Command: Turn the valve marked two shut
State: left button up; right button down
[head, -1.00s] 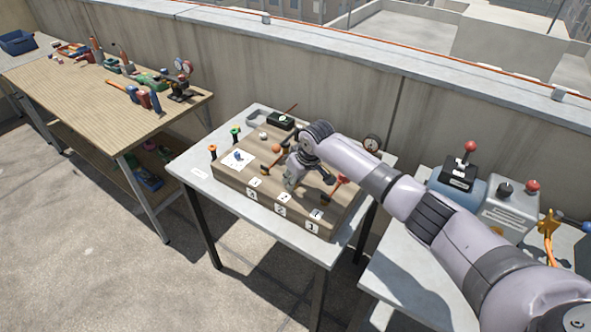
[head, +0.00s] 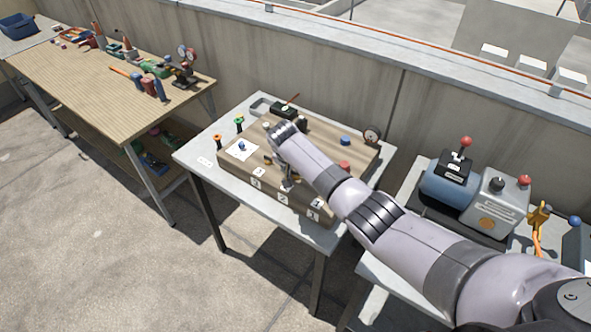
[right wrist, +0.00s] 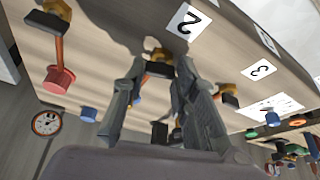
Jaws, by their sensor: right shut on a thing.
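The valve board (head: 232,170) is a wooden sloped box on a grey table. My right gripper (head: 289,182) reaches down to its front edge. In the right wrist view my right gripper (right wrist: 160,72) has its fingers on either side of the middle valve (right wrist: 158,55), a brass body with an orange lever, and is shut on that lever. A tag marked 2 (right wrist: 188,21) lies beside this valve. The lever's far end is partly hidden between the fingers, so its exact angle is unclear. My left gripper is not in view.
A valve with a red knob (right wrist: 60,80) and a valve beside the tag marked 3 (right wrist: 262,68) flank the middle one. A pressure gauge (head: 372,134) stands behind the board. A pump bench (head: 400,262) stands right, a slatted workbench (head: 85,85) left.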

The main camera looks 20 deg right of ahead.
jog(key=shift+w+a+m+g+h+b, duration=0.15)
jog(key=shift+m+g+h+b, duration=0.3)
jog(key=shift+m+b, duration=0.8)
jog(key=shift+m+p, duration=0.3)
jog(key=shift+m, duration=0.25)
jog(key=c, duration=1.3)
grip_release()
jog(key=shift+r, duration=0.1)
jog(key=v, duration=1.1)
jog(key=shift+a+r, duration=0.1)
jog(key=shift+r, duration=0.25)
